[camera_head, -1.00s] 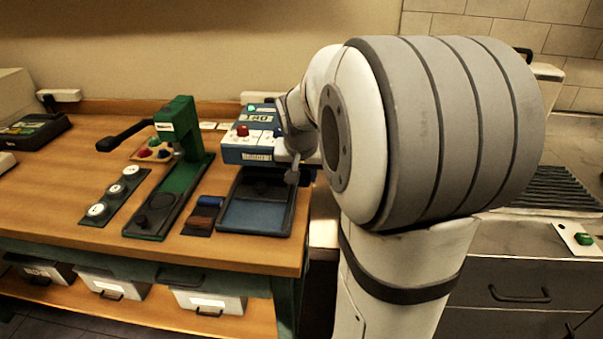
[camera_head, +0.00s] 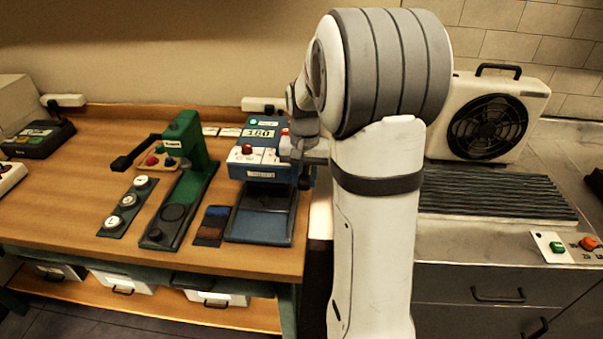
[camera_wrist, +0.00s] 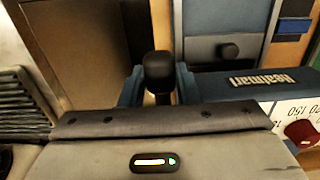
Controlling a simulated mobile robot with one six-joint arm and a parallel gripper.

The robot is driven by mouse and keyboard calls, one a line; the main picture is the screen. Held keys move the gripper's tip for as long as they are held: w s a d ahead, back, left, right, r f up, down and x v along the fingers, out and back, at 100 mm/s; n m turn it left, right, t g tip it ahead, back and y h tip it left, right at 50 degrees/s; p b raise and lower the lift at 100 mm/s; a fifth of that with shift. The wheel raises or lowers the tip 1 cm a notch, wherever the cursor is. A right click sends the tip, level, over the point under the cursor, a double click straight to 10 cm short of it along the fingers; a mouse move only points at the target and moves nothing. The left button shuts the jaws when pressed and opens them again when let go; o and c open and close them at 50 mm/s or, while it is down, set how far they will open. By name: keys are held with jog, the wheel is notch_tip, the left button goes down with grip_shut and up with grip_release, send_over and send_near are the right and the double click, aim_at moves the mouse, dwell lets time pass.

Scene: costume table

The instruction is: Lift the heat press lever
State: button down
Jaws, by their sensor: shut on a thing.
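The heat press (camera_head: 265,172) is the blue and white machine with a lit display and a red knob, at the right end of the wooden table. Its lower plate (camera_head: 262,225) lies in front. My gripper (camera_head: 306,160) is at the press's right side, shut on the lever. The lever's black knob (camera_head: 304,182) shows just below my gripper. In the wrist view the black knob (camera_wrist: 158,75) stands between two dark blue parts. The press body (camera_wrist: 250,90) is to the right there. My wrist housing hides most of the lever's arm.
A green press (camera_head: 190,165) with a black handle, a strip of badges (camera_head: 125,205) and a small color tray (camera_head: 212,225) stand left. A fan unit (camera_head: 490,115) and grey counter with buttons (camera_head: 567,247) are to the right. The table's front is clear.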

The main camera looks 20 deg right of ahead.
jog(key=shift+a+f, duration=0.1)
jog(key=c, duration=1.1)
grip_release()
jog(key=shift+r, duration=0.2)
jog(key=shift+r, duration=0.35)
notch_tip(320, 180, up, 7)
jog(key=shift+f+b, duration=0.1)
jog(key=shift+b, duration=0.2)
